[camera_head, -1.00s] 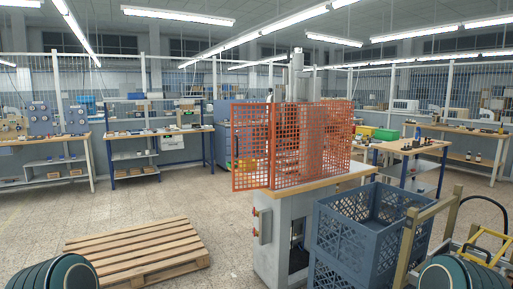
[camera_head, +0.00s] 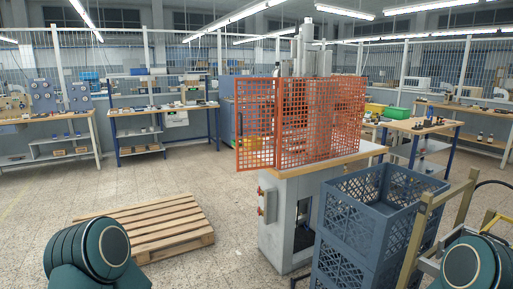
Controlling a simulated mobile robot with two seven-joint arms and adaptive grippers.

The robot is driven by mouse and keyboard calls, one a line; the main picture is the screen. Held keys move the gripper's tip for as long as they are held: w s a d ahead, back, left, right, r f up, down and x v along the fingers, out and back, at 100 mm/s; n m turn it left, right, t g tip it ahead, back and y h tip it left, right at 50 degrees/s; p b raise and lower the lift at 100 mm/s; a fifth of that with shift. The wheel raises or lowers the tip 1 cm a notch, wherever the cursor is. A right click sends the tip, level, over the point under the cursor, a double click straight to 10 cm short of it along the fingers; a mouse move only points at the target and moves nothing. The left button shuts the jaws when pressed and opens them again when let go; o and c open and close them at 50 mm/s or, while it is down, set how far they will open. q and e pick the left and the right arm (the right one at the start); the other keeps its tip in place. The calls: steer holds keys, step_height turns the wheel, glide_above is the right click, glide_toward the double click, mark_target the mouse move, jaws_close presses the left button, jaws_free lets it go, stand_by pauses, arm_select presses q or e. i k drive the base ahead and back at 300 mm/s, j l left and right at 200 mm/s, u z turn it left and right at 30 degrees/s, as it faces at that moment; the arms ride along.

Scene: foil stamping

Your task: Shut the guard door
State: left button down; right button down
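The guard door (camera_head: 256,124) is an orange mesh panel at the left of the orange mesh guard (camera_head: 320,118) around the press (camera_head: 305,52). The door stands swung out to the left, past the edge of the wooden worktop (camera_head: 355,160), so it looks open. Its lower edge hangs beside the worktop's left corner. The inside of the guard is mostly hidden behind the mesh. Neither of my grippers is in view; only dark green arm links of mine show in the lower corners.
Stacked blue-grey crates (camera_head: 352,225) stand at the front right of the press cabinet (camera_head: 285,225). A wooden pallet (camera_head: 150,222) lies on the floor at the left. A wooden-framed cart (camera_head: 425,235) is at the right. Floor between pallet and cabinet is clear.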

mark_target(236, 79)
steer(key=i+l+z, duration=0.25)
steer(key=i+z, duration=0.25)
steer(key=i+l+z, duration=0.1)
steer(key=i+z, duration=0.2)
steer(key=z, duration=0.15)
